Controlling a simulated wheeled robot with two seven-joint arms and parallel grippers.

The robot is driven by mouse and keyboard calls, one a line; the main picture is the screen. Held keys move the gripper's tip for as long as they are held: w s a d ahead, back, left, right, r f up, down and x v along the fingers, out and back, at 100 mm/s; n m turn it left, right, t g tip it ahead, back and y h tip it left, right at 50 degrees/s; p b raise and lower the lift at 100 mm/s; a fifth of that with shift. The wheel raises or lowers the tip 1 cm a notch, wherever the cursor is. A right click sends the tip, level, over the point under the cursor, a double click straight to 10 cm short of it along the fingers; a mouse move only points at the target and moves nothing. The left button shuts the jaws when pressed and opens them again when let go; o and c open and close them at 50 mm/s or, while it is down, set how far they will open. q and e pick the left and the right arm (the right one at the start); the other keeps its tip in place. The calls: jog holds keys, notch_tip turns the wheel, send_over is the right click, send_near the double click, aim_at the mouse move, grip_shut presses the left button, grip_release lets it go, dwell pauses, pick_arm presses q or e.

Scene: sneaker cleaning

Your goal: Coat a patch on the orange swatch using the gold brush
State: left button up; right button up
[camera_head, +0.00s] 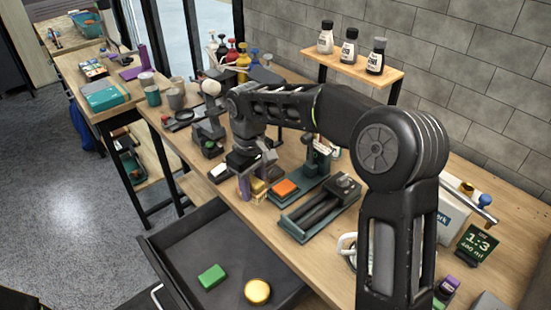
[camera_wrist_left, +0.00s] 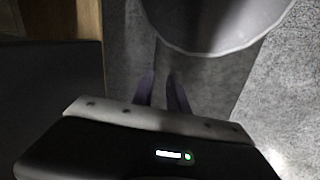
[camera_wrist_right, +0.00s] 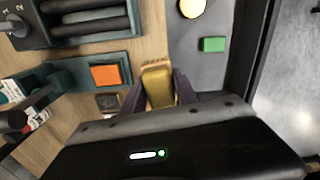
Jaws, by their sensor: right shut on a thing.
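The gold brush (camera_wrist_right: 158,85) is between the fingers of my right gripper (camera_wrist_right: 160,92), which is shut on it. In the head view the brush (camera_head: 258,188) and right gripper (camera_head: 251,187) are over the bench's front edge, just left of the orange swatch. The orange swatch (camera_head: 285,188) lies flat on a dark teal base; it also shows in the right wrist view (camera_wrist_right: 106,75), left of the brush and apart from it. My left gripper (camera_wrist_left: 161,92) shows only in its wrist view, its fingers a little apart and empty.
An open dark drawer (camera_head: 190,246) holds a green block (camera_head: 212,276) and a round yellow-topped item (camera_head: 257,291). A dark roller unit (camera_head: 320,208) stands right of the swatch. Bottles (camera_head: 349,46) stand on a raised shelf behind.

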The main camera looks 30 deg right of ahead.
jog(key=w+d+r+n+p, duration=0.1)
jog(key=d+n+p, duration=0.2)
jog(key=n, duration=0.5)
jog(key=w+d+n+p, duration=0.2)
jog(key=d+n, duration=0.3)
jog(key=n, duration=0.3)
jog(key=shift+w+r+n+p, duration=0.25)
jog(key=shift+r+n+p, duration=0.15)
jog(key=shift+p, duration=0.1)
jog(key=shift+f, duration=0.15)
